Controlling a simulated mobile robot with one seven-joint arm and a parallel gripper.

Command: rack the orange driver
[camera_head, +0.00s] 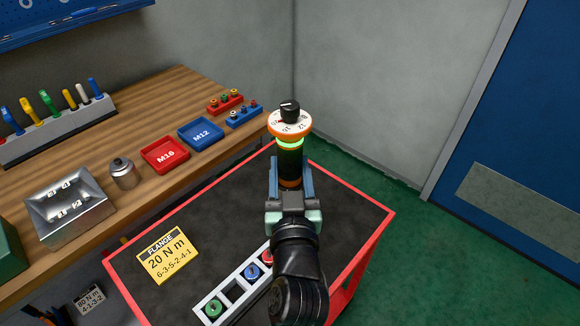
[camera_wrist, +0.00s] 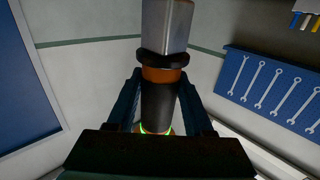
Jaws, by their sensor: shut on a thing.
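The orange driver (camera_head: 290,158) has a black grip, an orange band, a lit green ring and a white numbered dial with a black knob on top. My gripper (camera_head: 290,172) is shut on its black grip and holds it upright above the dark top of the red-edged cart. In the wrist view, my gripper (camera_wrist: 159,90) has one finger on each side of the driver (camera_wrist: 160,103), whose square metal end points away from the palm. A grey rack (camera_head: 60,130) with several blue, green, yellow and white-handled tools stands on the wooden bench at left.
The cart top (camera_head: 215,225) carries a yellow flange card (camera_head: 167,255) and a white tray (camera_head: 210,298) of coloured sockets. The bench holds a red M16 tray (camera_head: 165,154), a blue M12 tray (camera_head: 201,133), a metal canister (camera_head: 123,173) and a metal bin (camera_head: 70,210).

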